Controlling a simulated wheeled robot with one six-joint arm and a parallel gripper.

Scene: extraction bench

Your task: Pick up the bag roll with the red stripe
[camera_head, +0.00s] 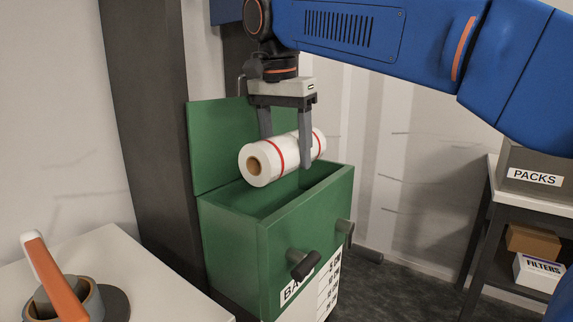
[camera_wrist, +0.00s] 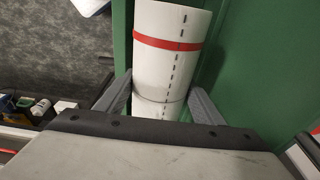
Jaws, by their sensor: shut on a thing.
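The bag roll with red stripes (camera_head: 264,163) is white with a brown cardboard core. Two red bands show on it in the head view. My gripper (camera_head: 287,150) is shut on the roll, with one finger on each side, and points down. The roll lies about level, above the open green bin (camera_head: 290,219). In the wrist view the roll (camera_wrist: 172,64) sits between the fingers of my gripper (camera_wrist: 163,103), with one red band and a dashed line showing. The bin's inside floor is hidden.
The bin's green lid (camera_head: 222,146) stands open behind it, beside a dark post (camera_head: 150,120). Dark handles (camera_head: 303,265) stick out at the front. A white table (camera_head: 115,265) with a tape roll and an orange-handled tool is at left. A shelf with a PACKS box (camera_head: 535,178) is at right.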

